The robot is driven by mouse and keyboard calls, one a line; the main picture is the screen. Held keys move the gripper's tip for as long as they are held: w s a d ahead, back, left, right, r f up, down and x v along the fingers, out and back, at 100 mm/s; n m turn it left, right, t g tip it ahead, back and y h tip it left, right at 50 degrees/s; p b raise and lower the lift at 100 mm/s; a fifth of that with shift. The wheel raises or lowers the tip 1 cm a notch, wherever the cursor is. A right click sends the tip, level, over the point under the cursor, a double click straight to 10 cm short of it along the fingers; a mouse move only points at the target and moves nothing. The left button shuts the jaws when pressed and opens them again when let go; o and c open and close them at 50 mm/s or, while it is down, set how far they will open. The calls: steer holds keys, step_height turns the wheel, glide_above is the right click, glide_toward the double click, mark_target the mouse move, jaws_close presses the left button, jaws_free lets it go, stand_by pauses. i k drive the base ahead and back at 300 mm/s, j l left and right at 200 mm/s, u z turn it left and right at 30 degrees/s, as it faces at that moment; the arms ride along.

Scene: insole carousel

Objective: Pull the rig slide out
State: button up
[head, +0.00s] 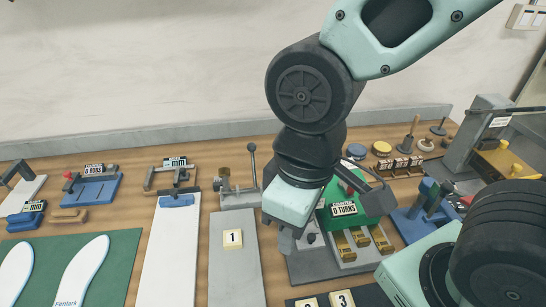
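No part is clearly marked as the rig slide, and I cannot tell for sure which one it is. A grey frame (478,128) at the far right holds a yellow block (508,160) with a knob on it. A green counter unit (374,203) reading "0 TURNS" stands on a grey base with brass blocks (360,237) at its front. My gripper (286,242) points down just left of this unit, over or beside its grey base. I see nothing held.
A grey board (234,272) with a "1" tile and a white board (170,255) lie to the left. A green mat (122,262) with white insoles is further left. Blue fixtures (95,189) and round pucks (357,151) stand behind. My arm hides the right front.

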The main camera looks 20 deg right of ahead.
mark_target(312, 239)
steer(key=j+z, duration=0.85)
steer(key=k+j+z, duration=0.2)
steer(key=j+z, duration=0.25)
steer(key=k+j, duration=0.2)
steer(key=j, duration=0.2)
steer(key=k+j+z, duration=0.1)
steer(key=j, duration=0.3)
steer(key=k+j, duration=0.25)
steer(key=j, duration=0.15)
steer(key=k+j+z, duration=0.1)
steer(key=j, duration=0.3)
steer(key=k+z, duration=0.1)
steer(key=z, duration=0.35)
